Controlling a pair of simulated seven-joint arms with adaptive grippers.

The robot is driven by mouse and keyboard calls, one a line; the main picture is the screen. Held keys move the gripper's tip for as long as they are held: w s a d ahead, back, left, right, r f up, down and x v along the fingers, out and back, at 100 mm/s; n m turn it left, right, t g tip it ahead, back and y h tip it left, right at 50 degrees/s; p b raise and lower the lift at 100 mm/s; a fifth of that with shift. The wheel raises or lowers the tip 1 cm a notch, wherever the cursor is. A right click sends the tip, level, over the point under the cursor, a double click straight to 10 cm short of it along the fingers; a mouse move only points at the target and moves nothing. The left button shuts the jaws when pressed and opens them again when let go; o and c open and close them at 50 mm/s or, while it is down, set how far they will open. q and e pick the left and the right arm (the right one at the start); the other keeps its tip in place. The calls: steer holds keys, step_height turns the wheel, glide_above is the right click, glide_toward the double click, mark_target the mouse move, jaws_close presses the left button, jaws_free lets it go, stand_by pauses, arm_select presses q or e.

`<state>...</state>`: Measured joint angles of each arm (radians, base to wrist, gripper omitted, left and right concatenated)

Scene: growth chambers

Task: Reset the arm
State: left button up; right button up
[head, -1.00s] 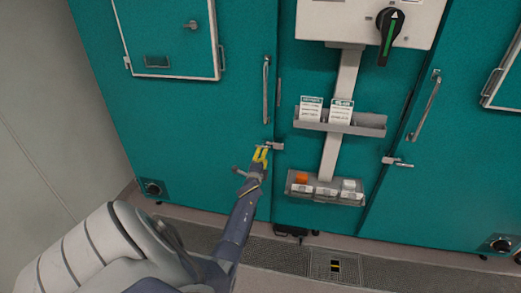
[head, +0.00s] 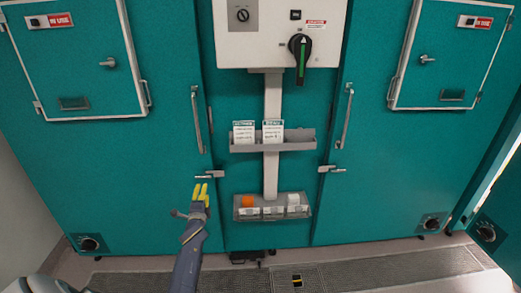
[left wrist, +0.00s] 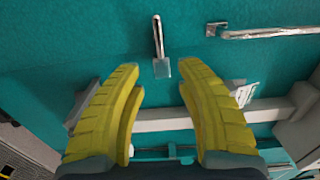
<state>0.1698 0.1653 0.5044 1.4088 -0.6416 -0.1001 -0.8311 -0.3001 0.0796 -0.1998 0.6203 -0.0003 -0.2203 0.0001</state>
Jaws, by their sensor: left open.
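My left gripper (head: 201,192) has yellow fingers and is at the lower left of centre in the head view, in front of the left teal chamber door (head: 130,175). It is open and empty, just below the small metal latch (head: 210,175) at the door's right edge. In the left wrist view the gripper's two fingers (left wrist: 160,90) stand apart with nothing between them. A metal latch handle (left wrist: 158,38) shows beyond the fingertips, apart from them. My right gripper is in neither view.
A grey shelf with two cards (head: 290,146) and a lower tray (head: 239,212) with an orange item hang on the centre post. A control box with a black and green rotary switch (head: 300,50) is above. A right chamber door (head: 400,170) has its own latch (head: 331,169).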

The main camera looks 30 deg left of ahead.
arm_select(q)
steer(key=d+f+n+g+h, duration=0.1)
steer(key=d+f+n+h, duration=0.2)
steer(key=f, duration=0.6)
steer(key=d+f+n+g, duration=0.1)
steer(key=d+f+n, duration=0.1)
steer(key=d+f, duration=0.45)
steer(key=s+d+f+n+g+h, duration=0.1)
steer(key=s+d+f, duration=0.3)
steer(key=f, duration=0.3)
steer(key=s+d+f+n+g+h, duration=0.1)
steer(key=s+d+f+g, duration=0.15)
steer(key=s+f, duration=0.4)
steer(key=s+d+f+n+g+h, duration=0.1)
steer(key=s+d+f+h, duration=0.2)
steer(key=f, duration=0.5)
steer(key=s+d+f+g, duration=0.2)
steer(key=s+d+f, duration=0.5)
steer(key=s+f, duration=0.35)
steer(key=s+d+f+g, duration=0.1)
steer(key=s+d+f, duration=0.2)
steer(key=s, duration=0.8)
steer(key=s+d+f+g+h, duration=0.1)
steer(key=s+d+f+g, duration=0.1)
steer(key=s, duration=1)
steer(key=s+d+f+g, duration=0.2)
steer(key=s+d, duration=0.3)
steer(key=s, duration=0.7)
steer(key=shift+d+f+h, duration=0.4)
steer(key=shift+f, duration=0.5)
